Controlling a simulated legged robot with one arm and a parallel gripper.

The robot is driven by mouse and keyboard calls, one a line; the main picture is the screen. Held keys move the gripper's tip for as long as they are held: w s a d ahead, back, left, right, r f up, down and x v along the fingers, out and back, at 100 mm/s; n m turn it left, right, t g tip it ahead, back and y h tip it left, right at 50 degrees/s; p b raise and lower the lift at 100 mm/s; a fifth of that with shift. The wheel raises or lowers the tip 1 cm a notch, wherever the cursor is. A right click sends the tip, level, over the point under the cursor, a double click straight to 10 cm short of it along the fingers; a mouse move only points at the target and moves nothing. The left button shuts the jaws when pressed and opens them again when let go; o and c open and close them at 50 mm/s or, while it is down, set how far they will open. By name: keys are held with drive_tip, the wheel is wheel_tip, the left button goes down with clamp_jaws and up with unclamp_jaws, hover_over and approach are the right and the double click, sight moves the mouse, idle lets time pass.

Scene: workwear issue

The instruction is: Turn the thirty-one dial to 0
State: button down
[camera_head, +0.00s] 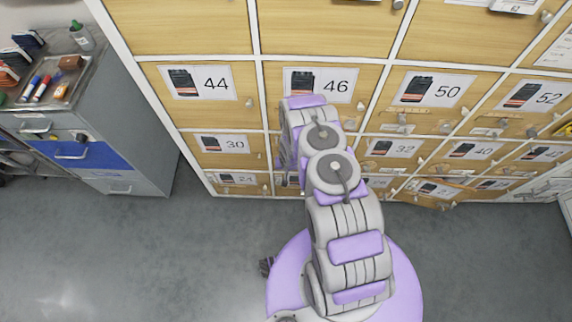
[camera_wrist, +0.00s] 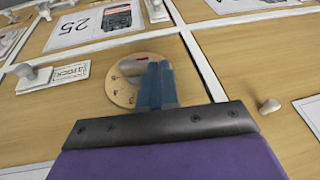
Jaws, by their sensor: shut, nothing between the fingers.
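A round wooden dial (camera_wrist: 118,92) with small dark marks around its edge is on a wooden locker door in the wrist view. A grey knob (camera_wrist: 131,66) with a red mark sits on it. I cannot read which number the knob points to, nor whether this is the thirty-one dial. My gripper (camera_wrist: 158,68) is shut and empty. Its blue-grey fingers are right in front of the dial, beside the knob, and hide the dial's right part. I cannot tell whether they touch it. In the head view my arm hides the dial and my fingers.
A card marked 25 (camera_wrist: 90,24) and a small label plate (camera_wrist: 70,74) are nearby, with a grey handle (camera_wrist: 34,76) and a peg (camera_wrist: 269,105). A locker door (camera_head: 432,192) at lower right stands ajar. A grey cabinet (camera_head: 110,125) stands left; floor between is clear.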

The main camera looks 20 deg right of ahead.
drive_tip(key=shift+w+a+f+p, duration=0.15)
drive_tip(key=shift+a+p, duration=0.05)
drive_tip(key=shift+a, duration=0.15)
drive_tip(key=shift+w+a+f+p, duration=0.1)
drive_tip(key=shift+a+f+p, duration=0.1)
drive_tip(key=shift+a, duration=0.1)
drive_tip(key=shift+f, duration=0.1)
idle(0.3)
drive_tip(key=shift+s+d+f, duration=0.15)
drive_tip(key=shift+s+d, duration=0.15)
drive_tip(key=shift+d, duration=0.35)
